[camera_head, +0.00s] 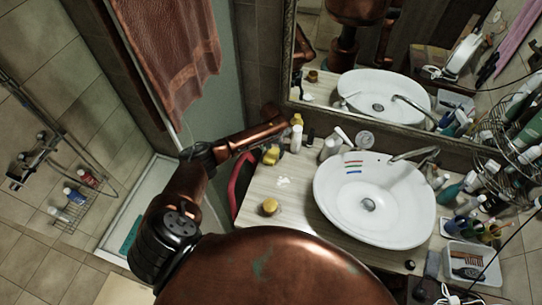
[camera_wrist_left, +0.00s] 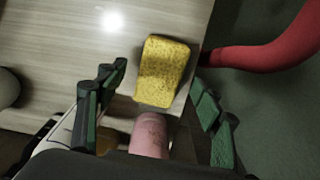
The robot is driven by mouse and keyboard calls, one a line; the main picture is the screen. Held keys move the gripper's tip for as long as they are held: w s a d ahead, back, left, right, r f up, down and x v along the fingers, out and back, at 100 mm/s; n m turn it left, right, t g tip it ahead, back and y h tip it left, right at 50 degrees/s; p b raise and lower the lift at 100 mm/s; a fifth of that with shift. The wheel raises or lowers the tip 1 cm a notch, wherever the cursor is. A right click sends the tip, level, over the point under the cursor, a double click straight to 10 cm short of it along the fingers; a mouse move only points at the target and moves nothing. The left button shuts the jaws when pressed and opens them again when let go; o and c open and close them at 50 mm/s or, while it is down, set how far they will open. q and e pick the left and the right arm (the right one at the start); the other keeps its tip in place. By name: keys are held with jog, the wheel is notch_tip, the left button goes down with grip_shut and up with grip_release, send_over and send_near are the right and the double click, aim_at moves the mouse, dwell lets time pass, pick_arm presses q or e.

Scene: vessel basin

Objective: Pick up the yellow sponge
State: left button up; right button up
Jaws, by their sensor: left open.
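The yellow sponge (camera_head: 271,155) lies on the light wood counter (camera_head: 250,190), near its left edge, in the head view. In the left wrist view the sponge (camera_wrist_left: 163,70) lies flat, ahead of and between the spread fingers. My left gripper (camera_wrist_left: 158,108) is open with green-padded fingers, and nothing is gripped. In the head view my left arm reaches over the counter's back left corner, and its fingers are hard to make out there. My right gripper is not in view.
A pinkish cylinder (camera_wrist_left: 150,135) stands between the fingers, close to the palm. A red curved object (camera_wrist_left: 265,55) is beside the counter edge. A white bottle (camera_head: 296,138), a small yellow object (camera_head: 269,207) and the white basin (camera_head: 340,205) are on the counter. A mirror (camera_head: 370,70) hangs behind.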

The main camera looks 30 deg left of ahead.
aim_at(271, 154)
pick_arm(q)
jog(key=shift+w+a+f, duration=0.1)
jog(key=shift+w+f, duration=0.05)
jog(key=shift+f, duration=1.35)
jog(key=c, duration=0.9)
jog(key=shift+o, duration=0.2)
jog(key=shift+r, duration=0.1)
jog(key=shift+r, duration=0.5)
jog(key=s+d+r, duration=0.2)
jog(key=s+r, duration=0.4)
jog(key=s+d+r, duration=0.3)
jog(key=s+r, duration=0.3)
jog(key=s, duration=0.1)
jog(key=shift+d, duration=0.3)
